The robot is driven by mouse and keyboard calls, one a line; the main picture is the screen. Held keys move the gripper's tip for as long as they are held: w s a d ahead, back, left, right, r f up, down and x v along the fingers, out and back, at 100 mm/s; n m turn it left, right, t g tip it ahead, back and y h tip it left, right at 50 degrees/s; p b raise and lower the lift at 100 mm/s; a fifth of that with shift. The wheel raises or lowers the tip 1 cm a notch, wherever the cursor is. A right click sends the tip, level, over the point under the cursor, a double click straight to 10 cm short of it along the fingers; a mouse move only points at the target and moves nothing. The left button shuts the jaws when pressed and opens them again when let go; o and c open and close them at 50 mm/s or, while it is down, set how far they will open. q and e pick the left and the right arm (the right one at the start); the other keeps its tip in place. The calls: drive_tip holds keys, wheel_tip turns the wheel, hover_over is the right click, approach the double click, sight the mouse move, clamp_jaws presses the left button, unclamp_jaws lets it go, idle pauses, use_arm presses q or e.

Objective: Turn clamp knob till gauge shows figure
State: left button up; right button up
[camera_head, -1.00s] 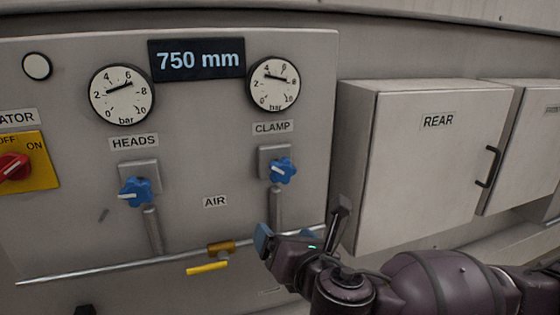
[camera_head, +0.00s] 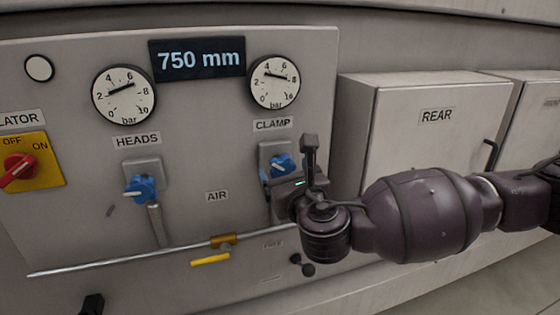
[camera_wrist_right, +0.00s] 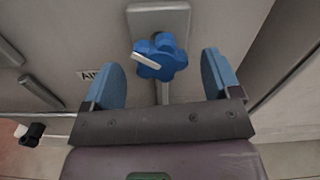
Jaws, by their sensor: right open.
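The blue lobed clamp knob (camera_head: 282,165) sits on a grey plate under the CLAMP label (camera_head: 272,124). Its white pointer aims left in the wrist view (camera_wrist_right: 160,57). The round clamp gauge (camera_head: 274,82) is above it. Its needle lies nearly level, right end near the 8; the exact reading is too small to tell. The dark display (camera_head: 198,59) shows 750 mm.
The heads knob (camera_head: 140,188) and heads gauge (camera_head: 123,94) are to the left. A yellow-handled air valve (camera_head: 210,260) sits on a pipe below. The protruding REAR cabinet (camera_head: 430,140) is at the right, behind my right arm. A red rotary switch (camera_head: 20,170) is far left.

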sight(284, 171)
drive_tip(key=shift+p+x, duration=0.35)
drive_tip(key=shift+x, duration=1.7)
drive_tip(key=c, duration=0.9)
